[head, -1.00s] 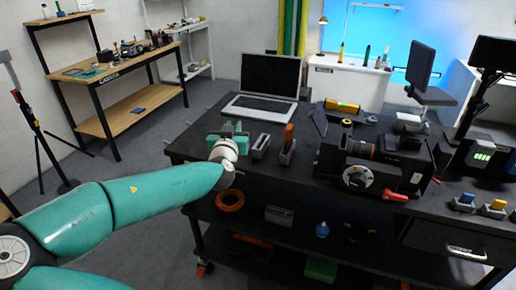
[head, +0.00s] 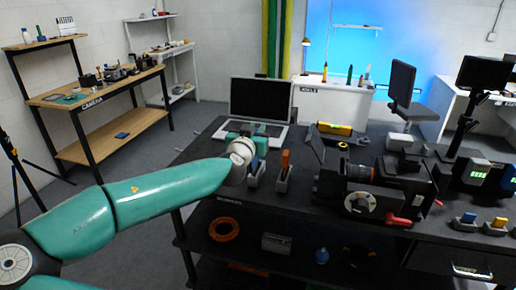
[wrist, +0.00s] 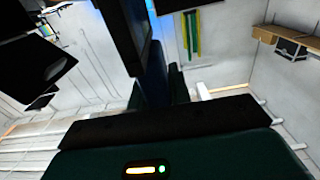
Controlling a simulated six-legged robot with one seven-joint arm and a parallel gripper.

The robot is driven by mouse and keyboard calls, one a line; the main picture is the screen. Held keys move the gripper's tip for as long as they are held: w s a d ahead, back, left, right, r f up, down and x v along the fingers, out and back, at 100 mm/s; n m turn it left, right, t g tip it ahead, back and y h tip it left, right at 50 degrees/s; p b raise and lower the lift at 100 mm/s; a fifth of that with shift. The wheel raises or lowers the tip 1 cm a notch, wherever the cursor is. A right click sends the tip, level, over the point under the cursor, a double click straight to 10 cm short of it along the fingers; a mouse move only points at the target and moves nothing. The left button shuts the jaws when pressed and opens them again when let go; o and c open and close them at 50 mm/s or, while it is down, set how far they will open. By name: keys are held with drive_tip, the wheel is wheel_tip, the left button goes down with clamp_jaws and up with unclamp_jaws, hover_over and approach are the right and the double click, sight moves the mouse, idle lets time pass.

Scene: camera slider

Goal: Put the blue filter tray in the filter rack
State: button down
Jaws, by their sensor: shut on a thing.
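My gripper (head: 255,138) is over the left end of the black table, shut on the blue filter tray (head: 262,149). In the wrist view the tray is a dark blue upright slab (wrist: 155,72) between my fingers (wrist: 157,95). In the head view the tray shows only partly behind my wrist. Just below it stands a grey slotted holder (head: 256,175), which looks like the filter rack. I cannot tell whether the tray's lower end is inside the slot. A similar grey holder (head: 282,180) with an upright orange piece (head: 285,160) stands just to its right.
An open laptop (head: 262,105) stands behind my gripper. A large black device (head: 362,190) with a dial and red lever stands to the right. Blue (head: 468,218) and yellow (head: 499,222) pieces sit in grey bases at far right. A lower shelf holds an orange ring (head: 224,229).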

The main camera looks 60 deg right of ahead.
drive_tip(key=w+d+f, duration=0.2)
drive_tip(key=d+f, duration=0.5)
drive_tip(key=f, duration=0.3)
drive_tip(key=shift+w, duration=0.4)
drive_tip(key=shift+f, duration=0.2)
drive_tip(key=c, duration=1.3)
unclamp_jaws()
drive_tip(key=s+a, duration=0.2)
drive_tip(key=a, duration=0.9)
drive_tip(key=shift+a, duration=0.4)
